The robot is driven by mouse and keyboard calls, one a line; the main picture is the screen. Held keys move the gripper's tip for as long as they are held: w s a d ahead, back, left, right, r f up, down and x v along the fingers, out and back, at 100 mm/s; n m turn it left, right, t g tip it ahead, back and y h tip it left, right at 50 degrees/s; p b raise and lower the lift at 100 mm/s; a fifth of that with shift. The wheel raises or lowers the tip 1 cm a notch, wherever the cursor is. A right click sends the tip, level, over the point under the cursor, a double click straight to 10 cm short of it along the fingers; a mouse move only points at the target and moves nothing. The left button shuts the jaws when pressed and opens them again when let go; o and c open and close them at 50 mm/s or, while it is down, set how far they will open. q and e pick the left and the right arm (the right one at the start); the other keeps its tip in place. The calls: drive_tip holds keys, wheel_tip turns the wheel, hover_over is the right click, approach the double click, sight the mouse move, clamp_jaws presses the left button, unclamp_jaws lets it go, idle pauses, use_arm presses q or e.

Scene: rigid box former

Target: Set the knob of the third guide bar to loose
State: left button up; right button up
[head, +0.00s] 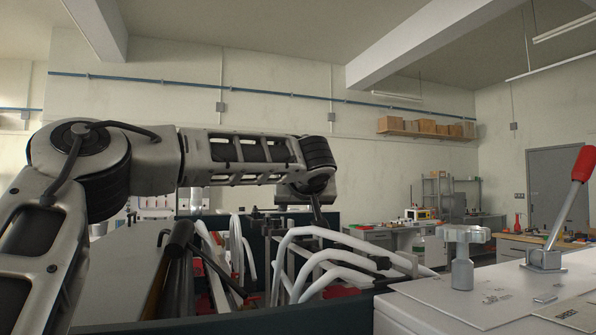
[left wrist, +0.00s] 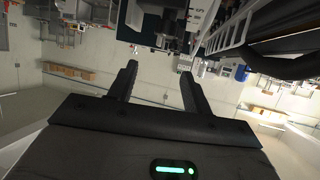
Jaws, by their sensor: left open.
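White bent guide bars (head: 345,237) stand inside the dark-walled machine in the middle of the head view. Which of them is the third cannot be told. A small dark part (head: 383,263) beside the right-hand bars may be a knob; its setting cannot be read. My left gripper (head: 318,218) points down above the bars in the head view, seen small and partly edge-on. In the left wrist view its two dark fingers (left wrist: 158,85) are apart with nothing between them. My right gripper is not in view.
Black bars (head: 180,245) stand left of the guide bars. Benches and a shelf of boxes (head: 425,127) are farther back.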

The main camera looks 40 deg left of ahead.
sight(300, 228)
use_arm(q)
drive_tip(key=a+r+b+v, duration=0.2)
drive_tip(key=v, duration=1.2)
drive_tip(key=shift+s+d+r, duration=0.2)
drive_tip(key=shift+s+r, duration=0.15)
drive_tip(key=shift+s, duration=0.2)
drive_tip(key=shift+w, duration=0.1)
drive_tip(key=shift+w+a+f+p, duration=0.4)
drive_tip(key=shift+w+a+f, duration=1.25)
drive_tip(key=shift+f, duration=0.55)
drive_tip(key=shift+w+a+f+p, duration=0.45)
drive_tip(key=shift+w+a+f, duration=0.9)
drive_tip(key=shift+w+f, duration=0.7)
drive_tip(key=shift+w+a+f+p, duration=0.4)
drive_tip(key=shift+w+a+f, duration=1.2)
drive_tip(key=shift+f, duration=0.7)
drive_tip(key=shift+d+r, duration=0.1)
